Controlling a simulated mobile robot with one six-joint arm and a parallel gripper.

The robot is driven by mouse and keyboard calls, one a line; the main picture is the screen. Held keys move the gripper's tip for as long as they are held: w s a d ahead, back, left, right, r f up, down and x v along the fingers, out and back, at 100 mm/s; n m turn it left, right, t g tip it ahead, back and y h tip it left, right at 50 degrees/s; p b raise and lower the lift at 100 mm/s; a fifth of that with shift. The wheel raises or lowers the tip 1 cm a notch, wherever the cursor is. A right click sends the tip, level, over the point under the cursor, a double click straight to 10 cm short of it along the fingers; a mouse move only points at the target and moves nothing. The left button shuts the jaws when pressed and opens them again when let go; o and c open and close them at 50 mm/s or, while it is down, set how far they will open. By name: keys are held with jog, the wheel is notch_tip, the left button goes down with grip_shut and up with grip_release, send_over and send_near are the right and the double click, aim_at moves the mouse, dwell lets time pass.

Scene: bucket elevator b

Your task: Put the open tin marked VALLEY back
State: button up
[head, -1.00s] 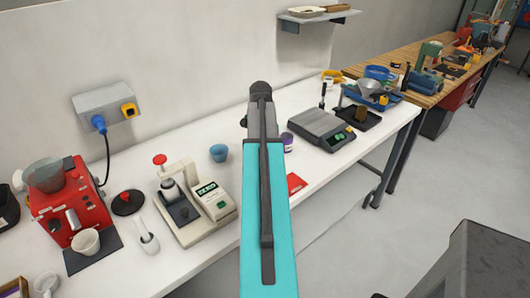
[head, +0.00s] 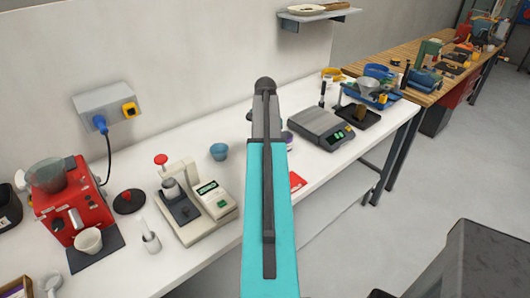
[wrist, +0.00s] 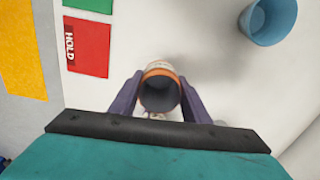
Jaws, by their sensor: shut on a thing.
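An open tin (wrist: 160,92) with an orange rim and a dark, empty-looking inside is between the purple fingers of my gripper (wrist: 160,84) in the wrist view. The fingers are shut on its sides. Its pale wall shows only a little past the rim, and no VALLEY marking can be read. In the head view my turquoise arm hides the tin; a small purple part of my gripper (head: 288,138) shows beside the arm, over the white bench.
A red HOLD card (wrist: 88,45), a green card (wrist: 90,5) and a yellow card (wrist: 22,45) lie near the tin. A blue cup (wrist: 268,20) stands at upper right there. A grey scale (head: 320,128) and a beige press machine (head: 195,205) flank my arm.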

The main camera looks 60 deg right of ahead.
jog(key=shift+a+f+p, duration=0.1)
jog(key=shift+f+p, duration=0.5)
jog(key=shift+f, duration=1.1)
jog(key=shift+f, duration=0.1)
jog(key=o, duration=1.5)
notch_tip(320, 180, up, 12)
jog(key=b, duration=0.3)
